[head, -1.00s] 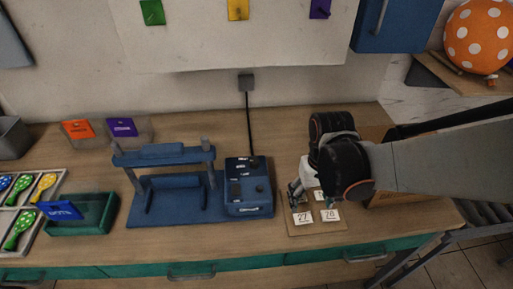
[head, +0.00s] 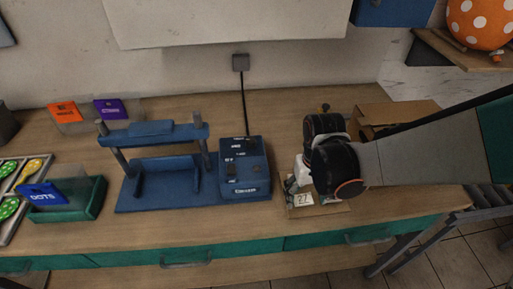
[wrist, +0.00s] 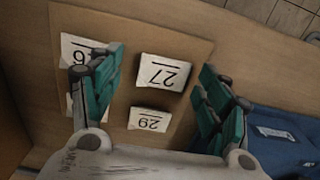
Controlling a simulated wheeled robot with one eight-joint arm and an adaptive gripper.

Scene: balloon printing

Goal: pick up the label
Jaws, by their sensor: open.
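Small white labels lie on a flat brown board (wrist: 190,35) in the wrist view. The label marked 27 (wrist: 163,72) and the label marked 29 (wrist: 149,119) lie between my gripper's spread teal fingers. My gripper (wrist: 160,68) is open and empty above them. Another label (wrist: 78,50) is partly covered by the left finger, and one more below it is mostly hidden. In the head view, the 27 label (head: 302,199) shows at the board's front, beside my gripper (head: 294,186); my arm hides most other labels.
A blue box with controls (head: 245,172) and a blue press frame (head: 160,165) stand left of the board. A cardboard box (head: 395,115) is behind my arm. Bare tabletop lies along the front edge. A green tray (head: 85,208) is farther left.

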